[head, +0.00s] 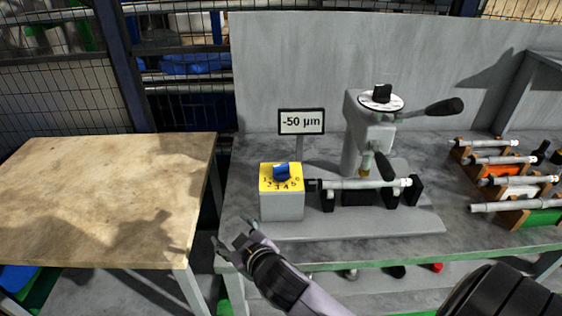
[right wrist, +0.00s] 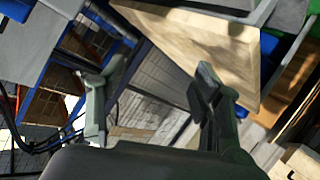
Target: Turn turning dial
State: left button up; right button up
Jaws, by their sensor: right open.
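A blue dial knob (head: 281,172) sits on a yellow face with numbers, on top of a grey box (head: 282,206) at the left of the machine. A second, black knob (head: 382,93) sits on a white disc on top of the grinder. My right gripper (head: 234,238) is open and empty, in front of and below the grey box, near the table's front edge and apart from both knobs. Its two spread fingers also show in the right wrist view (right wrist: 158,78), with nothing between them. My left gripper is not in view.
A display (head: 302,122) reading "-50 µm" stands behind the box. The grinder (head: 373,135) has a black-handled lever (head: 440,108) and holds a shaft (head: 355,184). Racks with several shafts (head: 515,160) stand at right. The wooden table (head: 100,190) at left is bare.

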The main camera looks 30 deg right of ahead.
jog(key=w+a+r+n+t+y, duration=0.3)
jog(key=w+a+r+n+t, duration=0.15)
jog(key=w+r, duration=0.4)
jog(key=w+a+r+n+g+y, duration=0.2)
jog(key=a+r+n+y, duration=0.9)
jog(key=n+y, duration=0.15)
notch_tip(320, 180, up, 2)
jog(key=n+g+h, duration=1.1)
jog(key=g+h, duration=0.5)
send_over(281, 165)
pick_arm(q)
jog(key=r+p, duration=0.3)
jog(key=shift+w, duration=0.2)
pick_arm(e)
jog(key=shift+y, duration=0.25)
notch_tip(281, 165, down, 17)
jog(key=shift+r, duration=0.15)
